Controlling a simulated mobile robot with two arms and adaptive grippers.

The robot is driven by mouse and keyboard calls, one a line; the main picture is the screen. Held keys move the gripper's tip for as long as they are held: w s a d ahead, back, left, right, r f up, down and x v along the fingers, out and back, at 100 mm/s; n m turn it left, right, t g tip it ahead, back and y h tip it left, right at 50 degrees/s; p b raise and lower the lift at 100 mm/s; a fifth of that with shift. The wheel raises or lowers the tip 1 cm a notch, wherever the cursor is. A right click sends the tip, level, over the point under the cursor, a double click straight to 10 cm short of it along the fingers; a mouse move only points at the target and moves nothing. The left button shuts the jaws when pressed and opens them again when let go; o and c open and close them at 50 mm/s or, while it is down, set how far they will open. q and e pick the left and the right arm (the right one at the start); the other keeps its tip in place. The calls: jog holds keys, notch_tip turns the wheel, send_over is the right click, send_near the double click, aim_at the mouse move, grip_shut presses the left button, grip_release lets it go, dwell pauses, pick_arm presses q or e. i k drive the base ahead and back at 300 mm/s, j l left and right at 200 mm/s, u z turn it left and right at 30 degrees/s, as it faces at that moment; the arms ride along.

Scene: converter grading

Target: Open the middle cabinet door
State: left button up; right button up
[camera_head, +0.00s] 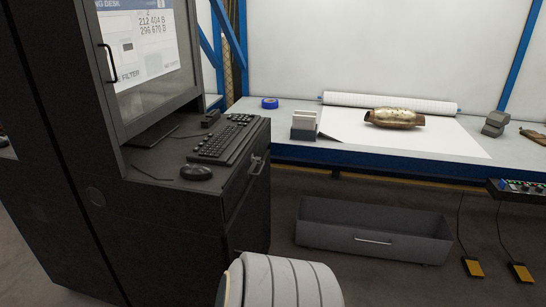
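A tall black cabinet (60,150) stands at the left. Its upper part has a framed window door (155,105) with a screen behind it and a dark bar handle (109,62) on the left side of the frame. Below the keyboard shelf, a dark front panel (245,190) faces right and carries a metal handle (257,166). The panel appears closed, and the window door looks shut too. I cannot tell which of these is the middle door. Neither of my grippers is in view.
A keyboard (222,140) and mouse (196,172) lie on the shelf. A workbench (300,155) at the back holds a metal converter (394,118) and a paper roll (390,103). A grey open bin (330,240) and yellow pedals (473,267) sit on the floor.

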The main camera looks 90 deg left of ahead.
aim_at(248, 229)
jog(key=u, duration=2.5)
